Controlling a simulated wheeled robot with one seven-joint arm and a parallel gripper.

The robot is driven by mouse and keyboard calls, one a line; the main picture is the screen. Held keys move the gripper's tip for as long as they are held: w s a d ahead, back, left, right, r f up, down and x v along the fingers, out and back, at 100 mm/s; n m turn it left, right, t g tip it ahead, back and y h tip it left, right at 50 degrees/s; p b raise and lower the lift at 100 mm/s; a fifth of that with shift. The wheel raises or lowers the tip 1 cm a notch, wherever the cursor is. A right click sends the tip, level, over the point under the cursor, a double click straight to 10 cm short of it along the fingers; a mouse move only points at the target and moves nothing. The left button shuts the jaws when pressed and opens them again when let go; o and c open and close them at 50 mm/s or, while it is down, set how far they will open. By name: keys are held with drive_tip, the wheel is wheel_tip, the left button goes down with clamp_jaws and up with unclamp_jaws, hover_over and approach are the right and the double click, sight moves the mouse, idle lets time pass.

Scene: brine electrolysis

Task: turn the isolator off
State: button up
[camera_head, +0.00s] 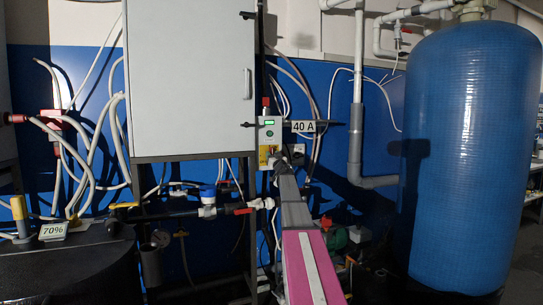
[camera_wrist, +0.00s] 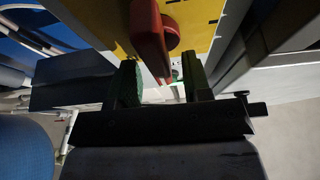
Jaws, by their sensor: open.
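The isolator is a red rotary handle (camera_wrist: 150,40) on a yellow plate (camera_wrist: 203,30) in the wrist view. The plate also shows small in the head view (camera_head: 264,156), low on a grey box, partly covered by my arm. In the wrist view the handle runs lengthwise up the picture, its near end by the gap between my fingers. My gripper (camera_wrist: 163,84) is open, with a green-padded finger on each side of that gap. I cannot tell whether either finger touches the handle. In the head view my gripper (camera_head: 284,160) is at the box front, its fingers unclear.
A grey box (camera_head: 270,130) with a green display carries the isolator, beside a "40 A" label (camera_head: 303,127). A large white cabinet (camera_head: 190,80) is at left and a blue tank (camera_head: 470,150) at right. Pipes with a red-handled valve (camera_head: 243,211) run below.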

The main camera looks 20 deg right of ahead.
drive_tip(key=shift+x, duration=0.9)
clamp_jaws()
